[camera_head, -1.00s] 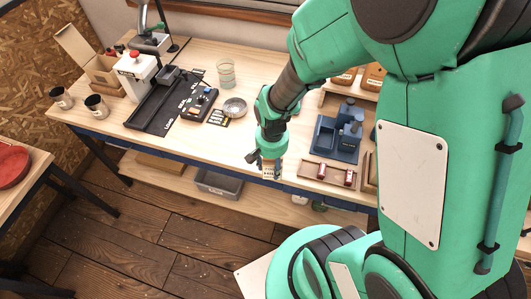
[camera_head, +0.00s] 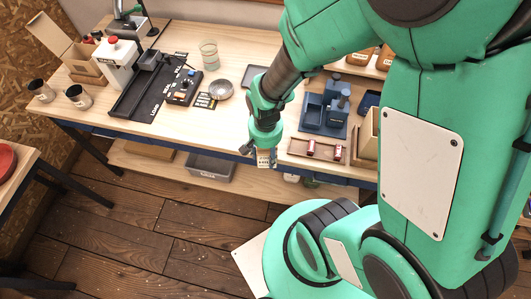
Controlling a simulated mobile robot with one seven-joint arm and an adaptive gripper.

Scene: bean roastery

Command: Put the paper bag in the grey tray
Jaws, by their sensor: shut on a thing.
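My gripper (camera_head: 264,149) points down at the front edge of the workbench. It is shut on a small light-brown block with a printed face, which seems to be the paper bag (camera_head: 265,159); the fingers hide its upper part. A grey open-topped tray (camera_head: 210,169) with a label on its front sits on the lower shelf under the bench. It is to the left of and slightly below my gripper in the picture. The bench top overhangs its back, and its inside is only partly visible.
The bench top (camera_head: 231,85) holds a black mat with a press, a metal dish (camera_head: 220,89), a glass (camera_head: 209,55), a blue stand (camera_head: 325,114) and a brown tray (camera_head: 318,150) with red items. The bench edge lies between my gripper and the lower shelf. Floor in front is clear.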

